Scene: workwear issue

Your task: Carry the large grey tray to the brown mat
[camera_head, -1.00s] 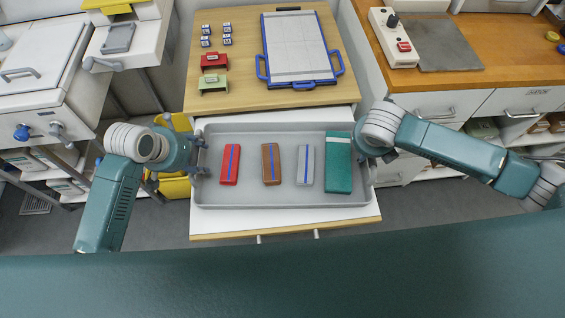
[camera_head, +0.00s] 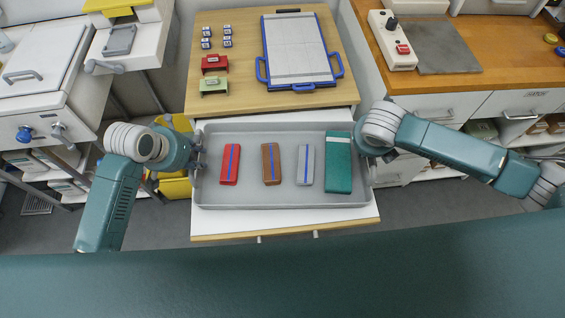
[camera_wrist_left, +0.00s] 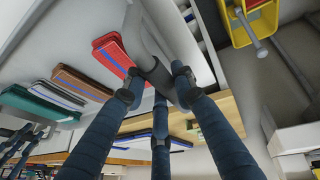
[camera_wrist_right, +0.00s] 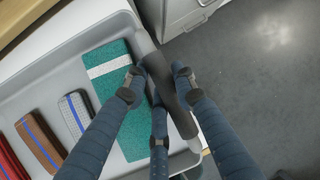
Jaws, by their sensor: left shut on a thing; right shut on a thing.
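The large grey tray (camera_head: 250,199) is over a white pull-out surface in the middle of the head view; whether it touches that surface is unclear. It bears a red folded item (camera_head: 230,165), a brown one (camera_head: 271,164), a grey one (camera_head: 305,165) and a larger green one (camera_head: 339,165). My left gripper (camera_head: 199,153) is shut on the tray's left end; its fingers close around a bar in the left wrist view (camera_wrist_left: 160,85). My right gripper (camera_head: 364,157) is shut on the right end, around a dark handle (camera_wrist_right: 168,85). I cannot pick out a clearly brown mat.
A wooden top (camera_head: 240,97) behind the tray holds a blue-edged board (camera_head: 297,50), red and green stands and several small blocks. The right counter has a flat greyish sheet (camera_head: 445,50) and a control box (camera_head: 393,40). A white machine (camera_head: 40,60) stands left. Grey floor shows both sides.

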